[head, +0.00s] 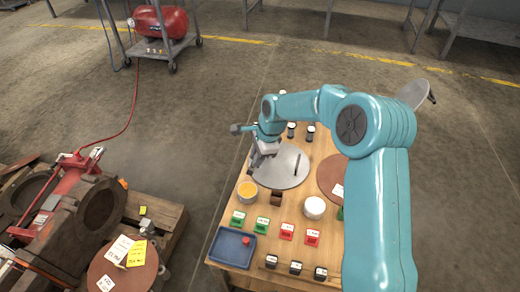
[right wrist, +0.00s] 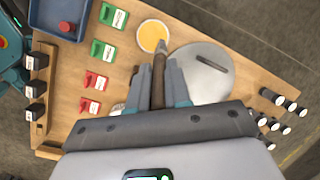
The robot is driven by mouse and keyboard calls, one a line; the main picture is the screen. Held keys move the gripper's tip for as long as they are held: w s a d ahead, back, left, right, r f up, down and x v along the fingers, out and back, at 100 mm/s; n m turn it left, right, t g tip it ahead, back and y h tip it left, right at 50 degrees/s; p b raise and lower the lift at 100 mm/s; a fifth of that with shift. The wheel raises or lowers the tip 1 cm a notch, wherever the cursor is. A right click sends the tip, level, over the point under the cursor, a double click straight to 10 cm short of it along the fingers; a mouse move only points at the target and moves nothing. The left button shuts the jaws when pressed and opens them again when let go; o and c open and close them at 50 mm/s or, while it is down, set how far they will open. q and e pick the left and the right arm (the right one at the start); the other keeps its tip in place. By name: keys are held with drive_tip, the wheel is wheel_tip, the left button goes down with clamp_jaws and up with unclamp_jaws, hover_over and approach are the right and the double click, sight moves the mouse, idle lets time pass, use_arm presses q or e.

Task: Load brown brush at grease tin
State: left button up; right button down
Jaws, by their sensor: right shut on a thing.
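The grease tin (head: 247,190) is a round tin of orange-yellow grease on the wooden table, left of the grey disc. It also shows in the right wrist view (right wrist: 152,36). My right gripper (head: 252,166) is just behind the tin in the head view. In the right wrist view, my right gripper (right wrist: 158,88) is shut on the brown brush (right wrist: 158,72). The brush's dark tip overlaps the tin's right edge there; I cannot tell whether it touches the grease. The brush is not clear in the head view. My left gripper is not in view.
A grey disc (head: 283,178) with a dark slot lies beside the tin. Green and red labelled blocks (head: 262,224), a blue tray (head: 226,250) and a white tub (head: 314,207) stand nearer the front. Small dark jars (right wrist: 270,98) stand beyond the disc.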

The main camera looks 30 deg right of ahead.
drive_tip(key=shift+s+a+f+t+y, duration=0.2)
drive_tip(key=shift+a+f+t+y, duration=0.15)
drive_tip(key=shift+f, duration=0.35)
wheel_tip(320, 180, down, 6)
drive_tip(key=b, duration=0.4)
drive_tip(key=shift+r+b, duration=0.1)
drive_tip(key=shift+b, duration=0.2)
drive_tip(key=shift+f+b, duration=0.3)
drive_tip(key=shift+f, duration=0.2)
idle(0.5)
drive_tip(key=shift+f, duration=0.1)
idle(1.1)
drive_tip(key=shift+p, duration=0.3)
